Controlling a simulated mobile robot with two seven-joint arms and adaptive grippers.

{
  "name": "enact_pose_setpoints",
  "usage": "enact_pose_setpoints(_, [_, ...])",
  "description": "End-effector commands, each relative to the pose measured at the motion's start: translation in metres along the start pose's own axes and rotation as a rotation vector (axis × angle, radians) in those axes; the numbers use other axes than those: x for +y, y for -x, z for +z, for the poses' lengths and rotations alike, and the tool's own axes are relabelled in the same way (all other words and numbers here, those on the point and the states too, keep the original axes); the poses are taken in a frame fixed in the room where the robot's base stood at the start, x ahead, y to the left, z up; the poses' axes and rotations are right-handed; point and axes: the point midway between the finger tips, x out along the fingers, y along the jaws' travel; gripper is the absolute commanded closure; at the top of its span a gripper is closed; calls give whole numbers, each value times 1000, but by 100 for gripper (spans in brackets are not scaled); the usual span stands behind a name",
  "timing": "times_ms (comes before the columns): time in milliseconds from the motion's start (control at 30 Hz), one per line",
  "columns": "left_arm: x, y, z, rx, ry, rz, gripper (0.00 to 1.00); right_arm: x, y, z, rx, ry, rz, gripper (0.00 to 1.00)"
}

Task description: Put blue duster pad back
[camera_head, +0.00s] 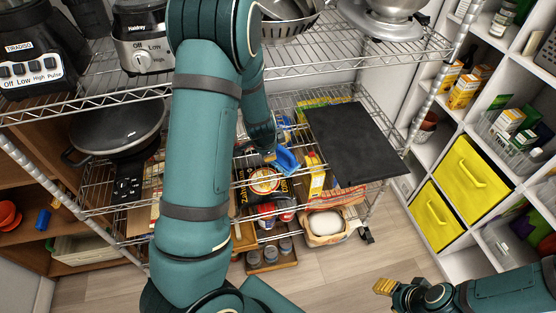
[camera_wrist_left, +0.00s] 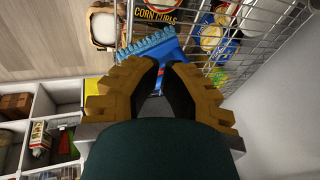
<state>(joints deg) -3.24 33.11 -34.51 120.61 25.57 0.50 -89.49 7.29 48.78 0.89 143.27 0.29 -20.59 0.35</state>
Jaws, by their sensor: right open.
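The blue duster pad (camera_head: 287,161) is at the middle shelf of the wire rack (camera_head: 300,68), beside the dark board. In the left wrist view the blue duster pad (camera_wrist_left: 150,45) has a ridged edge, and its narrow part runs back between the fingers. My left gripper (camera_head: 269,156) is mostly hidden by my own arm in the head view. In the left wrist view my left gripper (camera_wrist_left: 161,70) is shut on the blue duster pad. My right gripper (camera_head: 383,287) is open and empty above the floor at the lower right, apart from the rack.
A dark flat board (camera_head: 352,142) lies on the rack to the right of the pad. Food packages (camera_head: 264,184) crowd the shelf below. A black pan (camera_head: 117,131) sits at the left. White shelving with yellow bins (camera_head: 474,175) stands at the right. Floor between is clear.

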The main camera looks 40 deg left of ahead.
Motion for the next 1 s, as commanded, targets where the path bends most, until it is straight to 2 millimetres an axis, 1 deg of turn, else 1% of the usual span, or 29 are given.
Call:
enact_pose_setpoints(33, [3, 1, 15, 0, 103, 52, 100, -1, 2, -1, 2, 0, 0, 53])
enact_pose_setpoints(100, [10, 3, 26, 10, 224, 118, 100, -2, 4, -2, 3, -1, 0, 53])
enact_pose_setpoints(167, [14, 5, 32, 21, 308, 164, 100, -2, 5, -2, 4, -1, 0, 53])
enact_pose_setpoints(300, [20, 9, 38, 42, 425, 226, 100, -2, 6, -3, 6, -2, 1, 53])
enact_pose_setpoints(367, [21, 8, 38, 46, 444, 237, 100, -2, 5, -3, 6, -2, 1, 53])
enact_pose_setpoints(467, [24, 0, 38, 47, 450, 242, 100, -1, 2, -2, 4, -1, 0, 53])
enact_pose_setpoints(567, [28, -14, 37, 45, 448, 241, 100, 1, -3, 0, 0, 0, 0, 53])
enact_pose_setpoints(900, [42, -79, 31, 45, 447, 240, 100, 8, -22, 9, -19, 6, -2, 53])
enact_pose_setpoints(967, [44, -90, 30, 45, 447, 239, 100, 10, -25, 11, -22, 7, -2, 53])
enact_pose_setpoints(1000, [43, -92, 25, 46, 442, 239, 100, 9, -23, 11, -23, 7, -2, 53])
